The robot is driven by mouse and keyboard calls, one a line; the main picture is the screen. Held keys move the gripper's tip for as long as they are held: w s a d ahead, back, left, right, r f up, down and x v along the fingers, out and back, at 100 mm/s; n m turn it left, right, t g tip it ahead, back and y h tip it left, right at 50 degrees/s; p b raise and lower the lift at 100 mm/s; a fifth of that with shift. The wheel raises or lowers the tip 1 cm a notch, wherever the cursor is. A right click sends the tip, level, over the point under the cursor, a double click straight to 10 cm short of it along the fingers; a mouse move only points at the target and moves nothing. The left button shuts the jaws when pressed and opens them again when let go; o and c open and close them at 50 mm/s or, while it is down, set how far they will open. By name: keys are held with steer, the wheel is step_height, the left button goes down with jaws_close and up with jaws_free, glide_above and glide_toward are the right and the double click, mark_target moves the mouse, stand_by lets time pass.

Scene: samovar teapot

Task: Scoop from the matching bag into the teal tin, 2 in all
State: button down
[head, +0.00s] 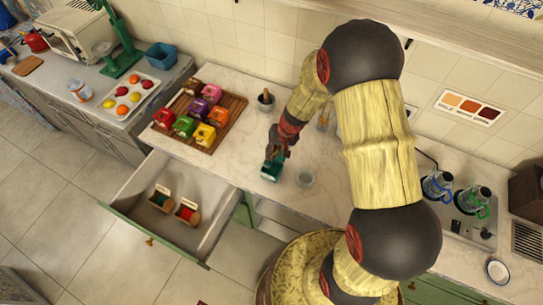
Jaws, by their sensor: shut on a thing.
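The teal tin (271,170) is on the counter near its front edge, with a pale label on it. My gripper (275,158) is above it, pointing down, shut on its top. Whether it holds the lid or the body is too small to tell. Two open bags lie in the pulled-out drawer (137,216): one with teal contents (160,199) on the left, one with red contents (187,212) on the right. Each has a small pale label, too small to read. A dark cup with a wooden handle in it (265,99) stands behind the gripper; whether this is the scoop is unclear.
A small glass (305,178) stands just right of the teal tin. A wooden tray (236,108) of several coloured tins is to the left. Two kettles (437,187) stand at the right. The counter between tray and teal tin is clear. The open drawer juts out in front.

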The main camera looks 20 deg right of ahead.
steer(key=shift+s+d+f+t+y+b, duration=0.25)
steer(key=shift+y+b, duration=0.25)
steer(key=shift+b, duration=2.1)
steer(key=y+b, duration=0.1)
steer(key=b, duration=0.2)
steer(key=d+t+b, duration=0.1)
steer(key=b, duration=0.2)
steer(key=shift+s+f+y, duration=0.15)
steer(key=shift+s+y, duration=0.05)
steer(key=shift+y, duration=0.2)
steer(key=b, duration=0.1)
steer(key=t+y+b, duration=0.1)
steer(key=b, duration=0.1)
steer(key=shift+s+d+f, duration=0.1)
steer(key=shift+s+d, duration=0.1)
steer(key=shift+d, duration=0.15)
steer(key=shift+d+t+y+b, duration=0.15)
steer(key=shift+t+y+b, duration=0.2)
steer(key=shift+b, duration=0.4)
steer(key=t+y+b, duration=0.1)
steer(key=b, duration=0.2)
steer(key=s+d+f+y+b, duration=0.1)
steer(key=y+b, duration=0.1)
steer(key=b, duration=0.1)
steer(key=shift+d+t+y, duration=0.15)
steer(key=shift+t+y, duration=0.1)
steer(key=shift+t, duration=0.15)
